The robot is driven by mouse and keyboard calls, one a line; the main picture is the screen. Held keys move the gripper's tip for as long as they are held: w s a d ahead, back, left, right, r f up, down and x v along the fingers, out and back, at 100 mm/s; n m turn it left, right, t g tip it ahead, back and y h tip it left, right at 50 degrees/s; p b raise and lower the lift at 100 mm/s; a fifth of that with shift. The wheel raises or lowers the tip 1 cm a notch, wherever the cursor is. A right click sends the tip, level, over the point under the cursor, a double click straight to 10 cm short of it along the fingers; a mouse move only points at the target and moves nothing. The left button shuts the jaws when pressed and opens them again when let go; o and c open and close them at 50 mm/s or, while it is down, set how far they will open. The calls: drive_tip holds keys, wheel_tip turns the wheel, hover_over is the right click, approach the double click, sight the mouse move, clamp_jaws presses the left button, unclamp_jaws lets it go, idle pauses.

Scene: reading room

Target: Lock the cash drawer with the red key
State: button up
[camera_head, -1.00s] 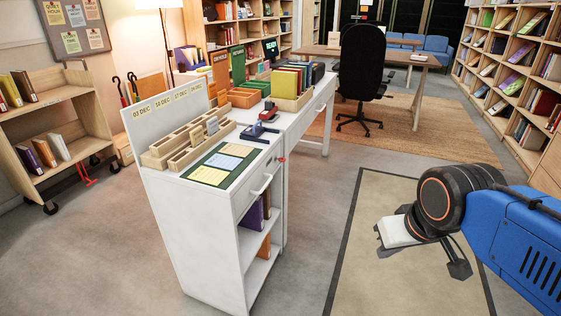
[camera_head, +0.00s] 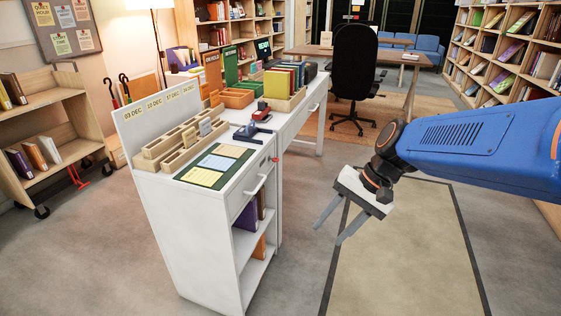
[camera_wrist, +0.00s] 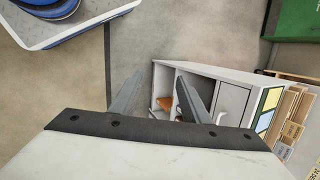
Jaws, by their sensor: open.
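The white cabinet (camera_head: 205,240) stands left of centre, with a shut drawer front (camera_head: 244,208) and a bar handle (camera_head: 257,187) at its top. I take this drawer for the cash drawer. A small red thing (camera_head: 276,158), perhaps the red key, shows at the drawer's upper right corner. It is too small to tell how it sits. My gripper (camera_head: 326,231) is open and empty, pointing down and left, right of the cabinet and apart from it. In the wrist view, my gripper (camera_wrist: 158,95) has its fingers spread, with the cabinet's drawer front (camera_wrist: 233,101) beyond.
Wooden card trays (camera_head: 182,143) and a green mat with cards (camera_head: 215,165) lie on the cabinet top. A stamp (camera_head: 252,131) stands behind. A white desk (camera_head: 300,118) adjoins the cabinet. A black chair (camera_head: 353,70) stands behind.

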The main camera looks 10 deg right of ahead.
drive_tip(key=w+a+m+y, duration=0.2)
drive_tip(key=w+m+y, duration=0.15)
drive_tip(key=w, duration=0.45)
drive_tip(key=m+t+y, duration=0.7)
drive_tip(key=m+t, duration=0.1)
drive_tip(key=m, duration=0.6)
approach(274, 159)
drive_tip(key=x, duration=0.7)
drive_tip(key=shift+w, duration=0.3)
drive_tip(key=shift+a+h, duration=0.1)
drive_tip(key=shift+h, duration=0.15)
drive_tip(key=c, duration=1.1)
